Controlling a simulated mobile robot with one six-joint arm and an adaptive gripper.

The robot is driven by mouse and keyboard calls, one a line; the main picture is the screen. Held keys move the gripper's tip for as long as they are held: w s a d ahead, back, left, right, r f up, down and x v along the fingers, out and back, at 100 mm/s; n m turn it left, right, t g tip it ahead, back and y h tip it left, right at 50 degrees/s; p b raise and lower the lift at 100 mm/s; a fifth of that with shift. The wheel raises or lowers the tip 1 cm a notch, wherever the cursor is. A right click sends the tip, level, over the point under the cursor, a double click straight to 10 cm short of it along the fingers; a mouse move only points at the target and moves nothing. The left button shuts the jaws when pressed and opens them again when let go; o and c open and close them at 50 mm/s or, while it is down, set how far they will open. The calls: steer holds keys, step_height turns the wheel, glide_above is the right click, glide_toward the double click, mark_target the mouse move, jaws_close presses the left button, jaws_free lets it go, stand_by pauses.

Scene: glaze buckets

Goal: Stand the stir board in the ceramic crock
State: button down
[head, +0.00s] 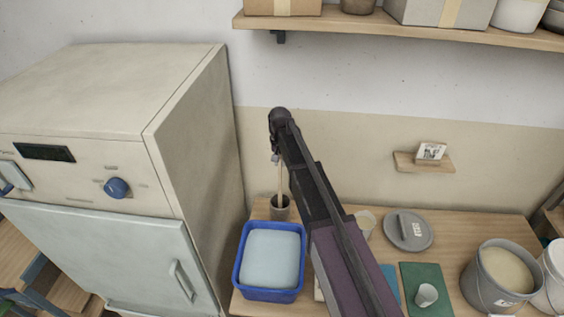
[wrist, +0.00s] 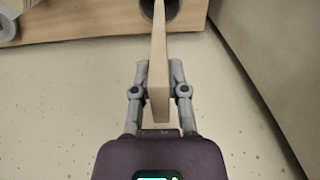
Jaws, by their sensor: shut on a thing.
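The stir board (head: 280,184) is a thin pale wooden board, upright below my gripper (head: 276,158). The grey ceramic crock (head: 280,214) stands at the back left of the wooden table. In the head view the board's lower end meets the crock's mouth; how deep it reaches is hidden. In the wrist view my gripper (wrist: 158,78) is shut on the board (wrist: 159,95), with a finger on each side. The board's far end overlaps the dark opening of the crock (wrist: 176,9) at the top.
A blue tub (head: 240,282) with pale contents stands in front of the crock. A tall cream cabinet (head: 200,130) is close on the left. A grey lid (head: 408,245), a green mat (head: 435,300) and a bucket (head: 485,300) are to the right. A wall shelf (head: 400,30) hangs above.

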steer(key=shift+f, duration=0.25)
steer(key=c, duration=0.6)
jaws_free()
stand_by(0.6)
steer(key=shift+s, duration=0.1)
